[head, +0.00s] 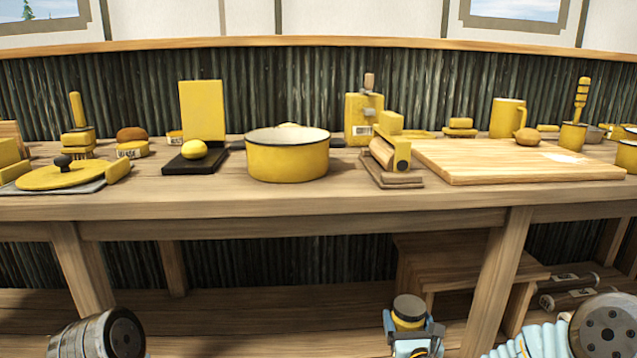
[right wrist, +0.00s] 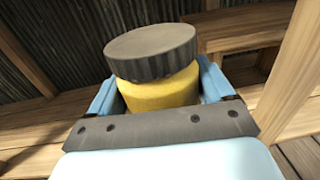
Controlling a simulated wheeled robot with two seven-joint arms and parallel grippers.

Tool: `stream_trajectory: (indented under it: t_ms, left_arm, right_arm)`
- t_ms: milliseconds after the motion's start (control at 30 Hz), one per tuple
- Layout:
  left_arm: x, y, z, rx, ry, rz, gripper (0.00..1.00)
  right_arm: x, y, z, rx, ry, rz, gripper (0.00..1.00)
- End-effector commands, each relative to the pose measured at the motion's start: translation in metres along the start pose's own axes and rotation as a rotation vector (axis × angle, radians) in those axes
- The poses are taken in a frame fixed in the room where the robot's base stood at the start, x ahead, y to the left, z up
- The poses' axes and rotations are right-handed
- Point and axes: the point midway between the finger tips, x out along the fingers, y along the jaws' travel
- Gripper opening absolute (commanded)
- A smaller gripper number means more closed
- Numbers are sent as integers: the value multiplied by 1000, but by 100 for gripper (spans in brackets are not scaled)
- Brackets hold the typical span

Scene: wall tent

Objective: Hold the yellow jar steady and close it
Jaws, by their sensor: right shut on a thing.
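The yellow jar (head: 409,323) is held in my right gripper (head: 411,330), low in front of the table. In the right wrist view the yellow jar (right wrist: 160,92) stands between the two blue fingers of the right gripper (right wrist: 162,88), which are shut on its sides. A grey, ridged lid (right wrist: 150,50) sits on top of the jar; it also shows in the head view (head: 409,303). I cannot tell whether the lid is tight. The jar's lower part is hidden by the gripper. My left gripper is out of view; only part of my left arm shows at the lower left.
A wooden table (head: 250,205) spans the view. On it stand a yellow pot (head: 287,160), a wooden board (head: 520,165), a yellow lid (head: 65,176) and several other yellow items. A wooden stool (head: 465,262) and dark rolls (head: 570,290) are below. The table's front edge is clear.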

Motion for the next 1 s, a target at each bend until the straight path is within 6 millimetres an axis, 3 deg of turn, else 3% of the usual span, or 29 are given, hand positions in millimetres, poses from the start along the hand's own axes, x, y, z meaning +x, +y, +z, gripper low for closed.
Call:
stream_trajectory:
  t_ms: [767, 1000]
  left_arm:
    - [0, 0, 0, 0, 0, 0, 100]
    - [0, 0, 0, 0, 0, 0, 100]
  right_arm:
    - [0, -3, 8, 0, -12, -7, 27]
    - [-8, 14, -10, 1, -8, 68, 27]
